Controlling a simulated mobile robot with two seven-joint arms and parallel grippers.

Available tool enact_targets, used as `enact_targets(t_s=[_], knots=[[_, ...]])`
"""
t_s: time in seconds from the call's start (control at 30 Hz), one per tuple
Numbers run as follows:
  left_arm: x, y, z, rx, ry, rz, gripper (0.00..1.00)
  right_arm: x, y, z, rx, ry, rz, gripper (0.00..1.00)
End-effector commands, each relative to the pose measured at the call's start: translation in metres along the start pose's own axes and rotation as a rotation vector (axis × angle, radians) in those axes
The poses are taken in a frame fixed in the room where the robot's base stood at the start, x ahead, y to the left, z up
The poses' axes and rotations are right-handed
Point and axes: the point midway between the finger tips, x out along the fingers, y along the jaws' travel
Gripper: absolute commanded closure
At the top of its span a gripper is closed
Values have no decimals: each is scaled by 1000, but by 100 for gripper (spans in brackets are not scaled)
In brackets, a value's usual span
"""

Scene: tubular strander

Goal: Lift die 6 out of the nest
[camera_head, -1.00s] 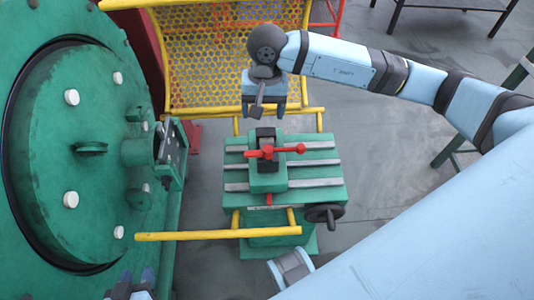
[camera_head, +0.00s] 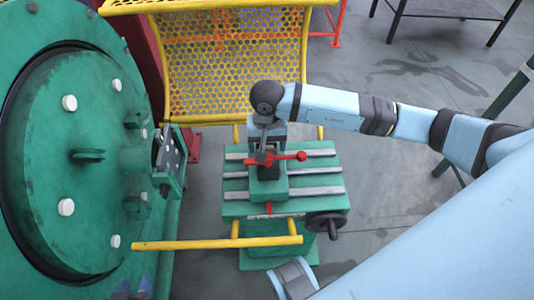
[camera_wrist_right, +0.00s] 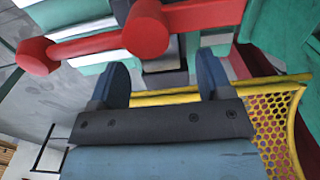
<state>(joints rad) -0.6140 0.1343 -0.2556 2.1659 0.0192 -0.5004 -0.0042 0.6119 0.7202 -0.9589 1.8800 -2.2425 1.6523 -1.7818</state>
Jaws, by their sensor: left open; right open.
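A green block with a red cross-handle (camera_head: 275,157) sits on the slotted green table (camera_head: 240,206). My right gripper (camera_head: 266,150) is over this block, pointing down and covering most of its top. In the right wrist view my right gripper (camera_wrist_right: 163,75) has its two dark blue fingers apart, close to the red handle (camera_wrist_right: 147,30). A small dark grey piece (camera_wrist_right: 166,80) shows between the fingers; I cannot tell whether it is die 6 or part of the nest. No die number is readable.
A large green round plate (camera_head: 70,160) with white studs fills the left. A yellow mesh guard (camera_head: 235,60) stands behind the table, and a yellow rail (camera_head: 215,243) crosses in front. A black handwheel (camera_head: 327,222) sticks out at the table's right front.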

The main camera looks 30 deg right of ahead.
Motion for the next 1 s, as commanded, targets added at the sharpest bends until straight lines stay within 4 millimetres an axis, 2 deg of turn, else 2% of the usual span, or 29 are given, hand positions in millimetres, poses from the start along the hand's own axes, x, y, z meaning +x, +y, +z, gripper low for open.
enact_targets(t_s=[0.1,0.33,0.37,0.67,1.0], knots=[[1,0,1,-1,2,1,57,18,0,0,0,-1,0,28],[0,0,-1,-1,4,2,57,20,0,0,0,1,-1,28],[0,0,-1,-1,4,2,57,20,0,0,0,1,-1,30],[0,0,-1,0,4,2,57,20,0,0,0,1,-1,99],[0,0,-2,0,5,2,57,15,0,-1,0,3,-2,100]])
